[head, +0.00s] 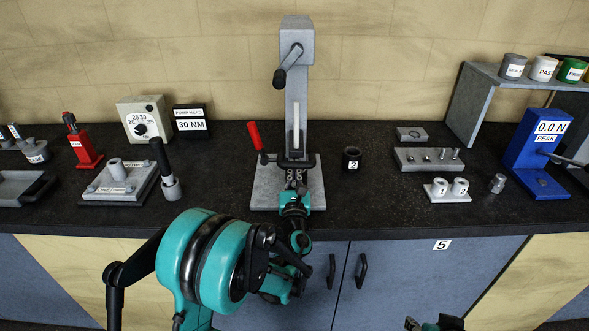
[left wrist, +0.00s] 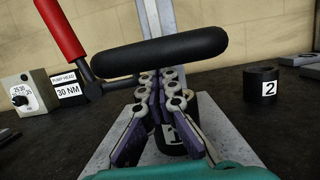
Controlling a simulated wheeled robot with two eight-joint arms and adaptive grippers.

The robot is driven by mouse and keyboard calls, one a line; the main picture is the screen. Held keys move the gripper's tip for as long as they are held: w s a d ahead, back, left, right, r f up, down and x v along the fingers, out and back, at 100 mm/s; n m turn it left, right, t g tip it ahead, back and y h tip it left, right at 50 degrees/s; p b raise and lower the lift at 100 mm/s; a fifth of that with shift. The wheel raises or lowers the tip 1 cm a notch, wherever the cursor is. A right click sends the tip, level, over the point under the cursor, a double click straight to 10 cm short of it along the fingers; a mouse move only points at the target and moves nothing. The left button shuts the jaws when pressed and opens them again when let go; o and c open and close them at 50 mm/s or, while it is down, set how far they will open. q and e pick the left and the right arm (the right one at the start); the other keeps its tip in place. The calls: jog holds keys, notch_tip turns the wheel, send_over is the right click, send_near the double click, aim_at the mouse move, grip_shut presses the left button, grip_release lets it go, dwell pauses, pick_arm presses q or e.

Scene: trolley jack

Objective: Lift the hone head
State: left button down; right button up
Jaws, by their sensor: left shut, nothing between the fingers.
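The grey stand (head: 300,90) rises from a flat base plate (head: 268,190) and has a crank (head: 287,66) near its top. Its black horizontal bar (head: 272,161) also shows in the left wrist view (left wrist: 160,55). I cannot tell which part is the hone head. My left gripper (head: 296,180) is shut and empty in front of the column, its fingertips close to the bar in the picture. In the left wrist view the fingers (left wrist: 158,88) show just below the bar; contact is unclear. A dark cylinder labelled 1 (left wrist: 172,140) is partly hidden behind them.
A red-gripped lever (head: 255,137) stands left of the column. A dark cup labelled 2 (head: 352,159) stands to the right. A handled tool (head: 165,170) and fixture plate (head: 110,195) are left. A teal part (head: 445,322) shows at the bottom edge.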

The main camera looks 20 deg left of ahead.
pick_arm(q)
notch_tip(320, 180, up, 13)
jog(key=p, duration=0.8)
jog(key=shift+f, duration=0.2)
